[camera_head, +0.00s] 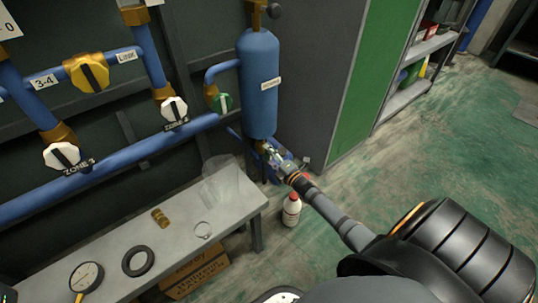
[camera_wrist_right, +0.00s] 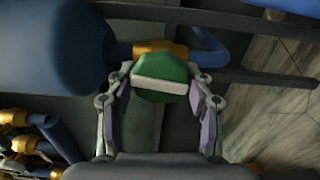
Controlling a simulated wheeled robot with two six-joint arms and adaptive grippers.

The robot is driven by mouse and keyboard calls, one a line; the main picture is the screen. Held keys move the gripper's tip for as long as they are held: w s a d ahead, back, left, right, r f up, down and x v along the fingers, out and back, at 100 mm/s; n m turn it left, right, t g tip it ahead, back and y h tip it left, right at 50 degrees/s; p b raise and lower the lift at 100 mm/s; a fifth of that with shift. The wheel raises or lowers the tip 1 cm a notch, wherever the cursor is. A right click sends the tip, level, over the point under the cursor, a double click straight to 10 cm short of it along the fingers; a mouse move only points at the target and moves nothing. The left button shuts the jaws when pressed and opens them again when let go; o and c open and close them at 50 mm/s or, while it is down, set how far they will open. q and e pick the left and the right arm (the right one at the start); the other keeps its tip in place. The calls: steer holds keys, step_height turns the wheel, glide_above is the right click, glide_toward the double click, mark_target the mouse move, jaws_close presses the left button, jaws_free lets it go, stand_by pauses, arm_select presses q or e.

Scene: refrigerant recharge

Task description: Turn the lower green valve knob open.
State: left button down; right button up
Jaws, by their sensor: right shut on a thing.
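The lower green valve knob (camera_wrist_right: 161,82) shows in the right wrist view with a pale bar across its face. My right gripper (camera_wrist_right: 162,92) has a finger on each side of it and is shut on it. In the head view my right gripper (camera_head: 266,152) is just below the blue cylinder (camera_head: 259,85) and hides the lower knob. Another green knob (camera_head: 221,103), with a white bar, sits higher up, left of the cylinder.
A grey bench (camera_head: 110,248) stands below the pipes with a gauge (camera_head: 86,276), a black ring (camera_head: 138,262) and brass fittings (camera_head: 160,217). A white bottle (camera_head: 291,210) stands on the floor beside it. White knobs (camera_head: 62,156) and a yellow knob (camera_head: 90,72) are at left. The floor at right is clear.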

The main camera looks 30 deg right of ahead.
steer(key=shift+f+n, duration=0.1)
steer(key=shift+n, duration=0.8)
steer(key=o, duration=1.2)
steer(key=s, duration=0.8)
steer(key=s+d, duration=0.1)
steer(key=s, duration=0.3)
